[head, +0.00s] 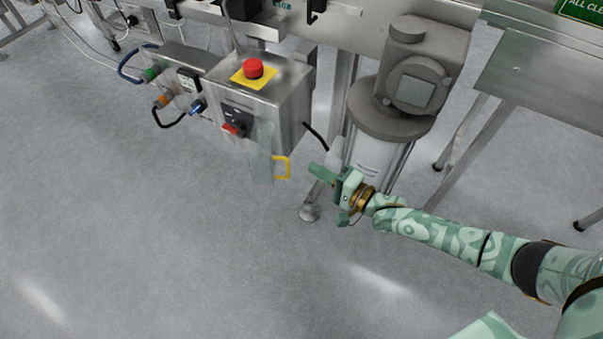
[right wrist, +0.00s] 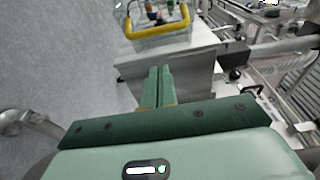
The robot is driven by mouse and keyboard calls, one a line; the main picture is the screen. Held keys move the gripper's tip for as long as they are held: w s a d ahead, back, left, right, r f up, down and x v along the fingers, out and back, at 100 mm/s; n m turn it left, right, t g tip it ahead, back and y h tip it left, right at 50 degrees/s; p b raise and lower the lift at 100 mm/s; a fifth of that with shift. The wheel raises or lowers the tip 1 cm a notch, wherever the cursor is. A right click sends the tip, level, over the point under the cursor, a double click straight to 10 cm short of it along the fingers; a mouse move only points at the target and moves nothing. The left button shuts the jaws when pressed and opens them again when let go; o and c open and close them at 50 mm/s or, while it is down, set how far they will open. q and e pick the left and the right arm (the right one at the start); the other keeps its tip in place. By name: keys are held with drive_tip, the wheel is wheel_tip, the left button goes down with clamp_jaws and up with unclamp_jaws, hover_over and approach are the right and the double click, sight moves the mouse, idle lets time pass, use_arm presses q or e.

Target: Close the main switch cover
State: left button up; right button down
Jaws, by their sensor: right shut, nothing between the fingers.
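The main switch cover is a clear panel (head: 261,157) with a yellow handle (head: 283,167), standing out from the front of the steel control box (head: 285,105). It looks open, with the red and black main switch (head: 234,125) exposed to its left. My right gripper (head: 314,168) is shut and empty, a little right of the yellow handle and apart from it. In the right wrist view, the shut fingers (right wrist: 158,86) point toward the yellow handle (right wrist: 158,31), which lies beyond their tips. My left gripper is not in view.
A red emergency button (head: 253,68) on a yellow plate tops the box. A grey motor unit (head: 408,85) stands behind my right gripper. A black cable (head: 315,136) runs from the box's right side. The floor in front is clear.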

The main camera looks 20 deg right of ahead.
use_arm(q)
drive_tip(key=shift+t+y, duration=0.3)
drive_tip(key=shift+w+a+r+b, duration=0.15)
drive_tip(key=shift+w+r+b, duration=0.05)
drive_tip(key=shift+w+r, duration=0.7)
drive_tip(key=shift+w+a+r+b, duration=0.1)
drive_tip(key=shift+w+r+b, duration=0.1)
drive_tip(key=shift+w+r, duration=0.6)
use_arm(e)
drive_tip(key=shift+w+a, duration=0.25)
drive_tip(key=shift+a, duration=0.7)
drive_tip(key=shift+w+a, duration=0.2)
drive_tip(key=shift+a, duration=0.7)
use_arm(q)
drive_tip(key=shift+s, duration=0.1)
